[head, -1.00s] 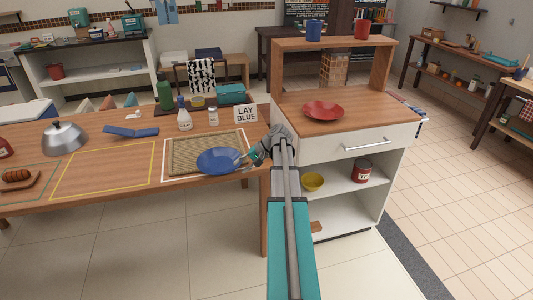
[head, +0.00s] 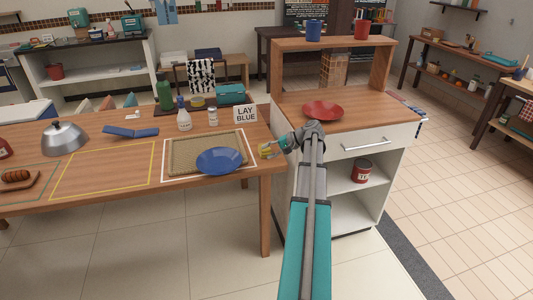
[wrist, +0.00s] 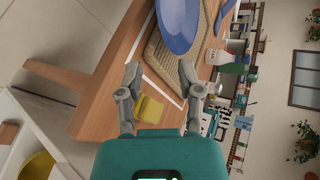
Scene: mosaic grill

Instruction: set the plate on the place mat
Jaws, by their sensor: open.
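The blue plate (head: 219,160) lies on the front right part of the woven place mat (head: 182,150), with its near edge reaching past the mat's front edge.
A small yellow item (wrist: 149,108) lies by the table edge near my fingers. The "LAY BLUE" sign (head: 246,114) and bottles (head: 184,119) stand behind the mat. A red plate (head: 323,110) sits on the cabinet (head: 370,115) to the right.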

